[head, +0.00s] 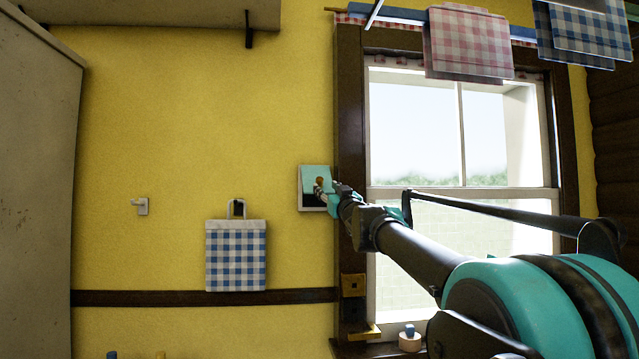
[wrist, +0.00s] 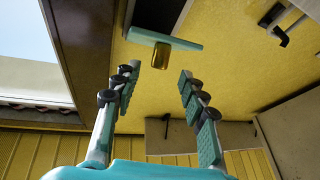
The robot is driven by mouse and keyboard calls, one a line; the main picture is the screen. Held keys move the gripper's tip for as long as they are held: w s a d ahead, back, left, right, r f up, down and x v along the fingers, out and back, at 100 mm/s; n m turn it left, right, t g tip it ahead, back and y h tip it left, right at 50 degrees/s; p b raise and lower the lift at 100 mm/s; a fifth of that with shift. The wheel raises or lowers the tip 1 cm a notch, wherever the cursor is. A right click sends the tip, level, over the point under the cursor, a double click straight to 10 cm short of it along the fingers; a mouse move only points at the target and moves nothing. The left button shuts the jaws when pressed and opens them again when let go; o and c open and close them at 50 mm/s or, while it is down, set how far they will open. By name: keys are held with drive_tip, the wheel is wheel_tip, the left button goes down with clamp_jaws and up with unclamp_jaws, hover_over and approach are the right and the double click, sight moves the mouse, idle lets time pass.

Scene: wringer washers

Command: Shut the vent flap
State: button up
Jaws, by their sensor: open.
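The vent (head: 301,190) is a small pale frame on the yellow wall, just left of the window. Its teal flap (head: 313,172) carries a brass knob (head: 319,180). A dark opening shows below the flap, and in the wrist view the flap (wrist: 180,41) stands out from its frame (wrist: 157,12), so it is open. My gripper (wrist: 158,75) is open and empty, pointing at the flap. In the wrist view the brass knob (wrist: 161,56) appears between and just beyond its fingertips; I see no contact. In the head view my gripper partly hides the vent's lower right.
A window (head: 460,130) with a dark frame lies right of the vent, behind my arm. A blue checked cloth bag (head: 236,255) hangs left of it, near a small wall hook (head: 141,206). Checked cloths (head: 470,40) hang above the window. The wall between bag and vent is clear.

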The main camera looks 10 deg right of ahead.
sight(321, 183)
drive_tip(key=x, duration=0.7)
drive_tip(key=shift+w, duration=0.1)
clamp_jaws()
idle(0.3)
